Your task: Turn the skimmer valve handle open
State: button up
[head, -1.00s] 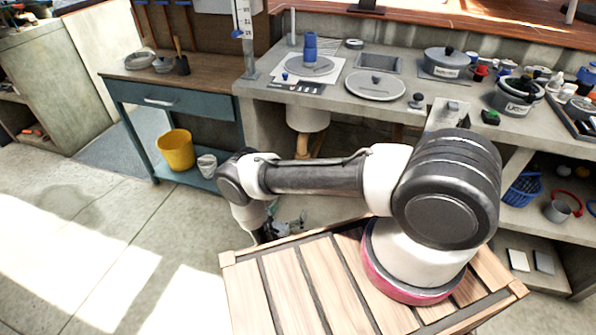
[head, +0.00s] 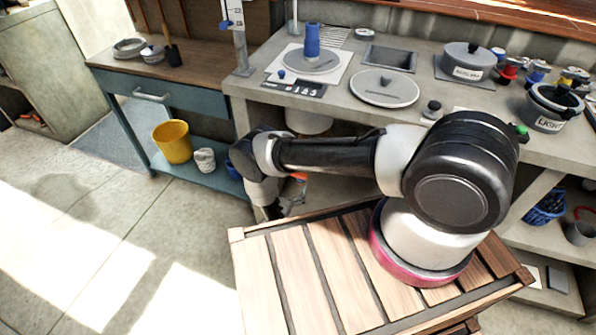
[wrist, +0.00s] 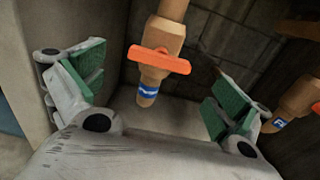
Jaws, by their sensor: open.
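In the wrist view a tan pipe with a valve hangs down, with an orange bar handle (wrist: 160,60) lying crosswise on it. A blue-and-white band (wrist: 148,90) is around the pipe below the handle; its marking is too small to read. A second tan valve with an orange handle (wrist: 316,107) and a blue band is at the right edge. I cannot tell which one is the skimmer valve. My gripper (wrist: 160,88) is open and empty, its green-padded fingers either side of the nearer valve and apart from it. In the head view the gripper is mostly hidden behind my arm.
The grey counter (head: 350,115) overhangs the valve space, with a pale wall close at the left in the wrist view. A teal bench (head: 190,97) with a yellow bucket (head: 172,142) stands left. Open floor (head: 110,230) lies at the left.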

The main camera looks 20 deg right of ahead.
jog(key=x, duration=0.6)
jog(key=shift+w+d, duration=0.25)
jog(key=shift+c, duration=0.2)
jog(key=c, duration=1)
